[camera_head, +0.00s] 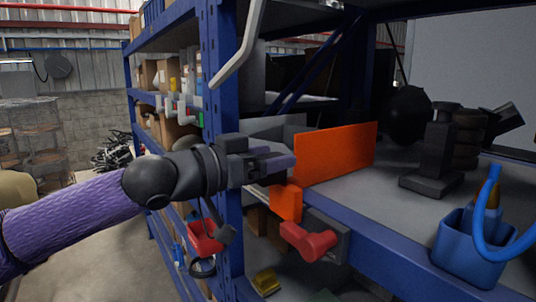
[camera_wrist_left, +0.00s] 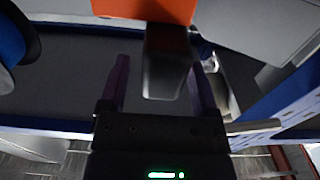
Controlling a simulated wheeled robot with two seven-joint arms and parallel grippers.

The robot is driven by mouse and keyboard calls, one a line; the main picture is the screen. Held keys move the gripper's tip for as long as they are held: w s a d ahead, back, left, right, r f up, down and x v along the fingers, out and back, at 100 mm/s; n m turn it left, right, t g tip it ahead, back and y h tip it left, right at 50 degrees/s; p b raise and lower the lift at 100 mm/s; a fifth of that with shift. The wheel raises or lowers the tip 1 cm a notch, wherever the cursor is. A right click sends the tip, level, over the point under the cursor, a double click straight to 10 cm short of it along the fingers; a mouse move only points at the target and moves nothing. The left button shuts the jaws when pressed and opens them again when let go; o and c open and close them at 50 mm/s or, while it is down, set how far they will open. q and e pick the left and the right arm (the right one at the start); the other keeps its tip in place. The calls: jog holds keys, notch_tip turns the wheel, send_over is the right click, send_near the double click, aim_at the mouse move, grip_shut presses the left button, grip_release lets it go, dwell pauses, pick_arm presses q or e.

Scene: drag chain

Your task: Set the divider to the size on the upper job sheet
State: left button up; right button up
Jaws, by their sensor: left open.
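The divider is an orange panel (camera_head: 336,152) standing upright on the grey shelf (camera_head: 385,215), with a smaller orange piece (camera_head: 287,203) at its near lower end. In the left wrist view an orange part (camera_wrist_left: 145,10) is at the top edge, and a dark grey block (camera_wrist_left: 166,62) extends from it. My left gripper (camera_head: 280,163) is at the near left end of the divider. Its purple fingers are open in the left wrist view (camera_wrist_left: 160,85), one on each side of the grey block. I cannot tell whether they touch it. No job sheet is readable. My right gripper is not in view.
A black stand (camera_head: 433,160) and a blue cup (camera_head: 466,245) with a blue tube stand on the right. A blue post (camera_head: 221,75) rises close to my left wrist.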

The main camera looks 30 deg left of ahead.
pick_arm(q)
jog(key=shift+c, duration=0.2)
grip_shut()
dwell(1.1)
